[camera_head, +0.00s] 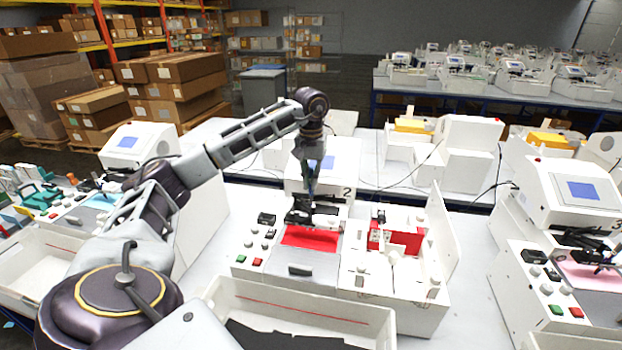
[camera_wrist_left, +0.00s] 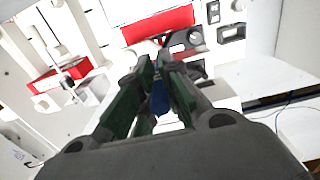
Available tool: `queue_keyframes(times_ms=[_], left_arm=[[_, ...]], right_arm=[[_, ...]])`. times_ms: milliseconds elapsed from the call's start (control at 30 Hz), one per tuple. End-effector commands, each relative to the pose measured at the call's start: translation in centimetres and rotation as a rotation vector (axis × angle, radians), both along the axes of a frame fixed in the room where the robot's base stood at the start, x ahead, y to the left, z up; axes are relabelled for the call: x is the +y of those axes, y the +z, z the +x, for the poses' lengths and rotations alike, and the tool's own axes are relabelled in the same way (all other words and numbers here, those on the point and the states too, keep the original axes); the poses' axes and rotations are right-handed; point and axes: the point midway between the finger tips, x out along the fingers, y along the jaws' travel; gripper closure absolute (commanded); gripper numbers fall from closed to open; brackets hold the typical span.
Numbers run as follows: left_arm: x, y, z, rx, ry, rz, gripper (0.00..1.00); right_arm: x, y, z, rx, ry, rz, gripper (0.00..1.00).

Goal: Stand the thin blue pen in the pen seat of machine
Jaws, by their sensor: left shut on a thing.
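My left gripper (camera_head: 311,190) points down over the plotter numbered 2 (camera_head: 318,165), just above its black pen carriage (camera_head: 299,214). In the left wrist view its two green-lined fingers (camera_wrist_left: 160,68) are shut on a blue piece, the thin blue pen (camera_wrist_left: 158,98). Most of the pen is hidden between the fingers. The pen seat is on or near the carriage, below the fingertips; its opening is hidden. I cannot tell whether the pen touches it. My right gripper is not in view.
A red sheet (camera_head: 310,237) lies on the plotter bed. An open side bay with a red block (camera_head: 402,241) stands right of it. A white open tray (camera_head: 300,309) is in front. Plotter 3 (camera_head: 570,190) stands at right, with bare table between.

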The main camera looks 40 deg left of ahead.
Motion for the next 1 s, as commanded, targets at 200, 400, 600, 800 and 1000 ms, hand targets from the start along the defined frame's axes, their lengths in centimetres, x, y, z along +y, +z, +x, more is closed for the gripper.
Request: queue_keyframes(times_ms=[200,400,600,800,1000], left_arm=[[0.0,-1.5,0.0,0.001,0.0,0.0,1.0],[0.0,-2.7,0.0,0.001,0.0,0.0,1.0],[0.0,-3.9,0.0,0.0,0.0,0.001,1.0],[0.0,-4.8,0.0,0.0,0.0,0.0,1.0],[0.0,-5.2,0.0,0.0,0.0,0.0,1.0]], right_arm=[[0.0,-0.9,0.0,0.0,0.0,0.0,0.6],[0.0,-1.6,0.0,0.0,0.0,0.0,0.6],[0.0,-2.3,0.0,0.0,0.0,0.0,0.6],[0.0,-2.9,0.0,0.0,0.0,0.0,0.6],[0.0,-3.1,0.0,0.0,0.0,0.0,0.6]])
